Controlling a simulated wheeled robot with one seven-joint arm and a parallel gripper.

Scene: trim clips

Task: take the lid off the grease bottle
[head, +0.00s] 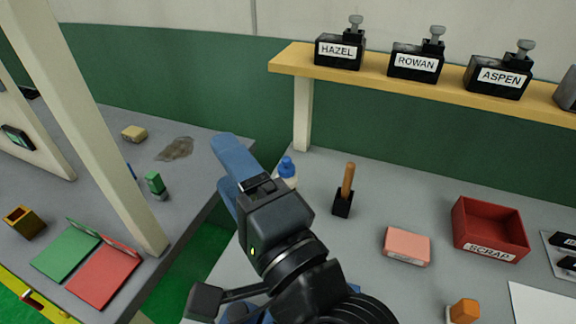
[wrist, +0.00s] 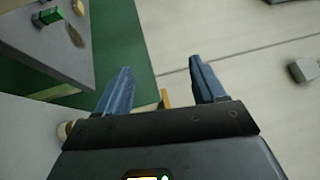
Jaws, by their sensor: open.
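A small pale bottle with a blue lid (head: 287,168) stands on the right grey bench, partly hidden behind my gripper. No label on it can be read, so I cannot confirm that it is the grease bottle. The lid appears to be on it. My gripper (head: 223,162) is open and empty, with its blue fingers raised left of the bottle, above the gap between the benches. In the wrist view, the open fingers (wrist: 160,66) have nothing between them that they touch.
A wood-handled tool in a black holder (head: 343,200) stands right of the bottle. Further right are a pink block (head: 406,246) and a red scrap tray (head: 490,230). A wooden shelf (head: 290,62) with labelled black blocks is above. A pale post (head: 95,130) rises at left.

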